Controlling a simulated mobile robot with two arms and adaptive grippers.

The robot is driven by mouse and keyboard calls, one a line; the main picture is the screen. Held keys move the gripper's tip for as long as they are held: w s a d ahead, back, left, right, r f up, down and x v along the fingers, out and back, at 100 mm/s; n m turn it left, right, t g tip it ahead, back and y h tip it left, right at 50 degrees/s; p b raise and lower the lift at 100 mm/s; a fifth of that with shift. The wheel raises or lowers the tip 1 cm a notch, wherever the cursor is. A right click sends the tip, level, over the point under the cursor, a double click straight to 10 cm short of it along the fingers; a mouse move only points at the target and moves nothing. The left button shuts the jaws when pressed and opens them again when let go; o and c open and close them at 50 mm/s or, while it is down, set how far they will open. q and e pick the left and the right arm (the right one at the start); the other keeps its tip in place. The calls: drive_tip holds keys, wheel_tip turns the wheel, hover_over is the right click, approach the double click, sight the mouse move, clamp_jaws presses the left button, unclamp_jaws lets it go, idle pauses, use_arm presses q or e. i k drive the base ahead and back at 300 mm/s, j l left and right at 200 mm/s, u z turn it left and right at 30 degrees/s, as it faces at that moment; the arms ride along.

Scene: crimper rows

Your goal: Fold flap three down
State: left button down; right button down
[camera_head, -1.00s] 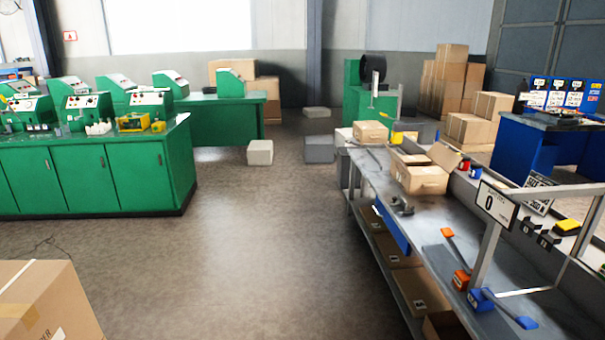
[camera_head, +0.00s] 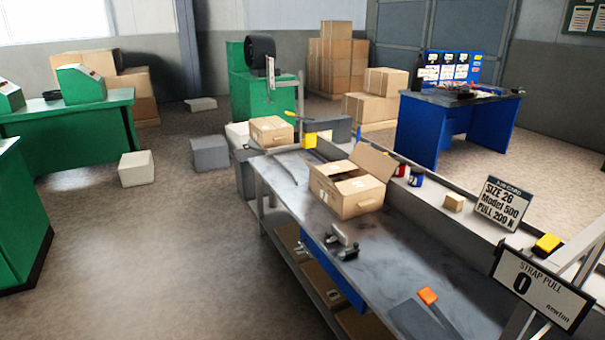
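An open cardboard box (camera_head: 357,200) stands on the grey workbench (camera_head: 385,250) right of the middle. One flap (camera_head: 372,160) stands up and leans back on its far right side. Other flaps seem to lie lower around the opening, and I cannot tell which one is flap three. A dark gap shows in the top of the box. Neither of my grippers is in view.
A closed box (camera_head: 271,130) sits at the bench's far end. Red and blue containers (camera_head: 416,177) stand behind the open box. A clamp-like tool (camera_head: 343,241) lies in front of it. A "STRAP PULL" display (camera_head: 541,288) stands at lower right.

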sight(323, 176)
drive_tip(key=i+j+z, duration=0.1)
drive_tip(key=z, duration=0.3)
drive_tip(key=i+j+z, duration=0.1)
drive_tip(key=z, duration=0.25)
drive_tip(key=i+j+z, duration=0.2)
drive_tip(key=j+z, duration=0.2)
drive_tip(key=j, duration=0.2)
drive_tip(key=i+j+z, duration=0.1)
drive_tip(key=j+z, duration=0.25)
drive_tip(key=j, duration=0.2)
drive_tip(key=j+z, duration=0.4)
drive_tip(key=j, duration=0.25)
